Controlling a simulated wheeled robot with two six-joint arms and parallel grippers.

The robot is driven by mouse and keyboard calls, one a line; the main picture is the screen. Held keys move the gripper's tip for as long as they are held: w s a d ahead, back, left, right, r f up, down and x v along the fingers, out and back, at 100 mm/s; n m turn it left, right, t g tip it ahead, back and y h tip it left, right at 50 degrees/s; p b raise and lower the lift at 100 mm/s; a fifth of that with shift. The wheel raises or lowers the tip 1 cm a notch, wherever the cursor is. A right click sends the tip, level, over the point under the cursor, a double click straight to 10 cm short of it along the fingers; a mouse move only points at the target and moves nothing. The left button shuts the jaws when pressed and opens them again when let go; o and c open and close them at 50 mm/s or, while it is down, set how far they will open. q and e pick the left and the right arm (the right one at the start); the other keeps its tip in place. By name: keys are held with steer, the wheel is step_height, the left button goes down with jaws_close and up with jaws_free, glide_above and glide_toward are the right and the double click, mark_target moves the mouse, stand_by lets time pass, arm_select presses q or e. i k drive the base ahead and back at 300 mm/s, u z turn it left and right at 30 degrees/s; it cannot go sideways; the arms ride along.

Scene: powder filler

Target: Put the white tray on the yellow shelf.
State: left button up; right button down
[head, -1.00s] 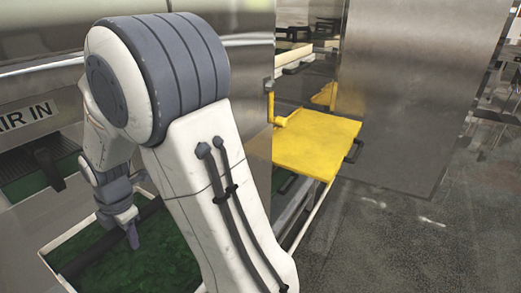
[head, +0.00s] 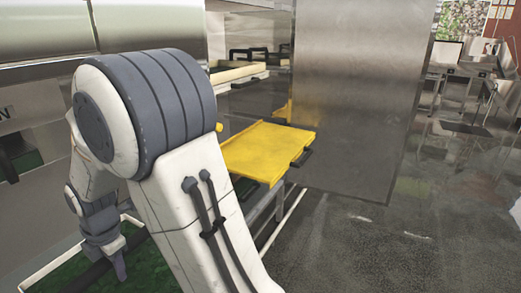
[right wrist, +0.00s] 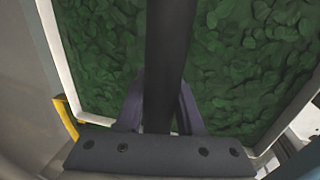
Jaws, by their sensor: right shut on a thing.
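The white tray (head: 45,272) is at the lower left of the head view, partly cut off by the frame and partly hidden by my right arm. It has a white rim, green leafy contents and a dark bar across it. My right gripper (head: 118,268) is shut on the tray's dark bar. In the right wrist view the fingers (right wrist: 162,112) sit on both sides of the bar, over the green contents. The yellow shelf (head: 267,152) is a flat plate right of my arm, with its top bare. My left gripper is not in view.
A steel panel (head: 350,90) stands behind and right of the shelf. A rack with other trays (head: 240,72) shows behind it. A yellow part (right wrist: 66,118) shows beside the tray in the right wrist view. Open grey floor (head: 370,250) lies at the right.

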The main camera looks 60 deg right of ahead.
mark_target(263, 147)
steer(key=z, duration=0.05)
steer(key=k, duration=0.25)
steer(key=z, duration=2.85)
steer(key=i, duration=2.25)
steer(key=u, duration=2.25)
steer(key=i, duration=1)
steer(key=u, duration=0.05)
